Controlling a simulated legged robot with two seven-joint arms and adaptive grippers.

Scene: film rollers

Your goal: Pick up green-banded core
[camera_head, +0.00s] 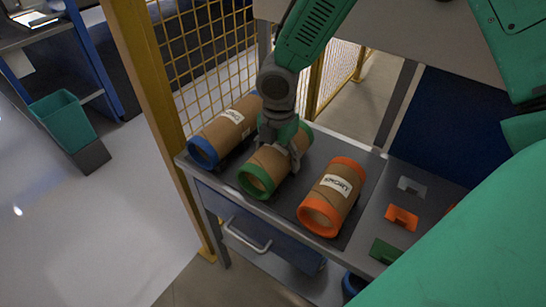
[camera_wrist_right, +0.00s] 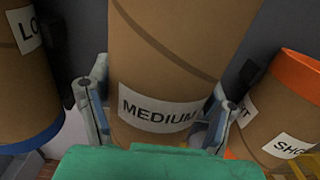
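The green-banded core (camera_head: 263,173) lies on the dark mat between two other cores. It is a brown tube with a green ring at its near end. In the wrist view the core (camera_wrist_right: 160,75) bears a white "MEDIUM" label. My right gripper (camera_head: 281,156) points down over its middle, with its fingers on either side. In the wrist view my right gripper (camera_wrist_right: 157,104) has a finger close beside each flank of the core. I cannot tell whether the fingers press on it. My left gripper is out of view.
A blue-banded core (camera_head: 222,134) lies to the left and an orange-banded core (camera_head: 335,190) to the right, both close by. Small orange (camera_head: 401,217) and green (camera_head: 384,251) pieces sit on the bench at right. A yellow mesh fence (camera_head: 205,45) stands behind.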

